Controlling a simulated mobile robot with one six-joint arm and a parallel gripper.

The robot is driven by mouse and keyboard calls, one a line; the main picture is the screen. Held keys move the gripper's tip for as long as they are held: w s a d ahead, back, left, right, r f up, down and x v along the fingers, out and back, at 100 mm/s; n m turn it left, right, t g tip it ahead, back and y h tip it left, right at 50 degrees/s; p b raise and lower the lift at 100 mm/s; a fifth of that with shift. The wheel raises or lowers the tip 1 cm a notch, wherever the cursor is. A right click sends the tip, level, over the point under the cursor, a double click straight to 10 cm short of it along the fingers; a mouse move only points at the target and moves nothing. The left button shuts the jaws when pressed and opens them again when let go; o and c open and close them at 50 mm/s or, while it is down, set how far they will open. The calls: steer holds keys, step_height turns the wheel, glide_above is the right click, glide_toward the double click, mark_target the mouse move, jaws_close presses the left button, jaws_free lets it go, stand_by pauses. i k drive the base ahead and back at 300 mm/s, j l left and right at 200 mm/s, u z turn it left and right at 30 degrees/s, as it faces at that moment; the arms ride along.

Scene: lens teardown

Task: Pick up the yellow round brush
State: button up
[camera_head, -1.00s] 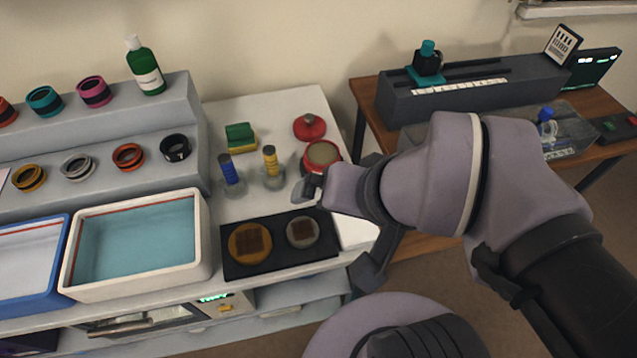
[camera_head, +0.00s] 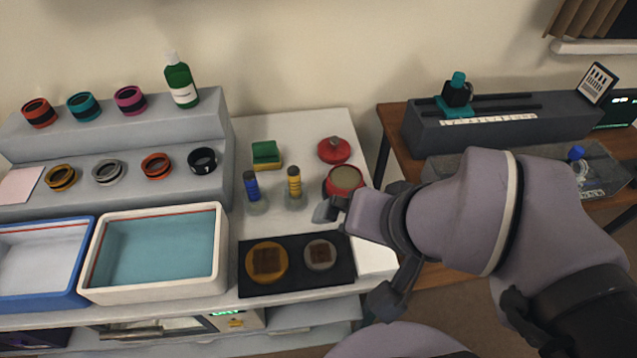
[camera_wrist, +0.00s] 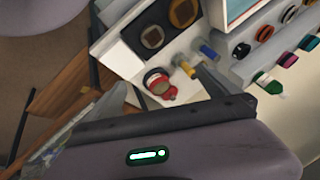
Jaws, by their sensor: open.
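The yellow round brush (camera_head: 294,183) appears to be the upright yellow handle with dark bands on a pale round base, on the white table. It also shows in the wrist view (camera_wrist: 185,67). A similar blue-handled one (camera_head: 251,187) stands just left of it in the head view. My gripper (camera_head: 328,209) is open and empty, right of and nearer than the yellow brush in the head view. In the wrist view my spread fingers (camera_wrist: 160,80) frame a red-rimmed container, and the yellow brush is near the tip of the right finger, apparently apart from it.
The red-rimmed container (camera_head: 345,180) and a red lidded item (camera_head: 334,150) stand right of the brush. A green and yellow sponge (camera_head: 266,155) is behind. A black tray (camera_head: 296,283) with two round pieces lies in front. A cream basin (camera_head: 225,255) stands left.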

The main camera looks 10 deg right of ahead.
mark_target(296, 192)
steer(key=j, duration=0.8)
steer(key=i+j+u, duration=0.1)
steer(key=j, duration=0.65)
